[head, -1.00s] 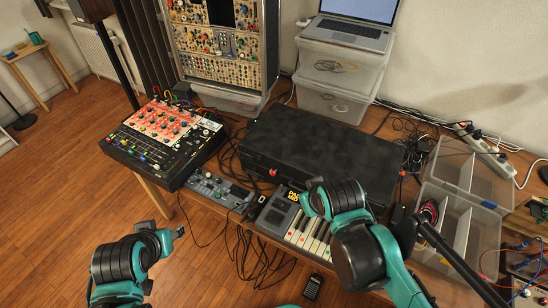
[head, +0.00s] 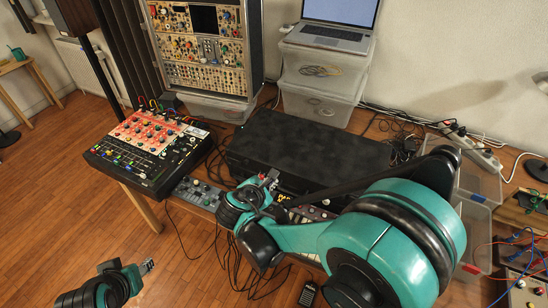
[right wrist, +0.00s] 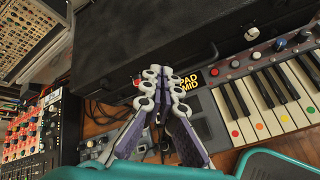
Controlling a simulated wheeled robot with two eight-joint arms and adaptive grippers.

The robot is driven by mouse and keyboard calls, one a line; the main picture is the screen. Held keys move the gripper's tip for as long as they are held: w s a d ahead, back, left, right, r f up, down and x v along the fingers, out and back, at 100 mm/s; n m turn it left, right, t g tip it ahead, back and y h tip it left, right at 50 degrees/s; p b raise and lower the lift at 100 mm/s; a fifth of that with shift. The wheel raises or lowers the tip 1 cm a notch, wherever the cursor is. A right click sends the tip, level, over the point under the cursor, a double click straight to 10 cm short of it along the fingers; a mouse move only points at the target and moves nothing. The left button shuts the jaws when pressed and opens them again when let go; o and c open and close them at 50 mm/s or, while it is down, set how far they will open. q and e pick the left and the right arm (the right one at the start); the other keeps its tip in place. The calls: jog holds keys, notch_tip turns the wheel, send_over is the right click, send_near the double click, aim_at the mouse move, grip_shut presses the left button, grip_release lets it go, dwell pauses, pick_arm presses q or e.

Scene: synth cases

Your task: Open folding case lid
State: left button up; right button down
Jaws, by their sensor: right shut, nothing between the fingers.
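The black folding case (head: 310,150) lies flat and closed on the table in the head view. Its front side fills the top of the right wrist view (right wrist: 150,40), with a silver latch (right wrist: 281,44) on that side. A small red part (right wrist: 136,82) shows by my fingertips. My right gripper (head: 270,178) is at the case's front left edge. In the right wrist view its fingertips (right wrist: 164,78) are together and empty, close to the case front; contact cannot be told. My left gripper (head: 147,266) is low at the left, away from the case; its fingers are too small to read.
A keyboard (right wrist: 265,105) lies just in front of the case, and a small grey device (head: 198,192) sits left of it. A mixer (head: 150,150) stands at the left. Clear boxes with a laptop (head: 335,32) stand behind, and a clear organizer (head: 480,185) is at the right.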

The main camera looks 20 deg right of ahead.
aim_at(274, 167)
jog(key=w+d+f+n+h+b, duration=0.1)
jog(key=w+n, duration=0.1)
jog(key=w, duration=0.1)
jog(key=w+d+f+n+t+h+b, duration=0.1)
jog(key=w+d+f+n, duration=0.1)
jog(key=w+n, duration=0.1)
jog(key=w+d+f+n+t+h+b, duration=0.1)
jog(key=w+d+n, duration=0.1)
jog(key=w, duration=0.1)
jog(key=shift+f+n+h, duration=0.3)
jog(key=shift+f+h, duration=0.1)
jog(key=r, duration=0.1)
jog(key=w+d+r, duration=0.1)
jog(key=r, duration=0.1)
jog(key=shift+w, duration=0.15)
jog(key=shift+w+d+r, duration=0.15)
jog(key=shift+d+r, duration=0.05)
jog(key=shift+r, duration=0.15)
jog(key=shift+a, duration=0.1)
dwell(1.0)
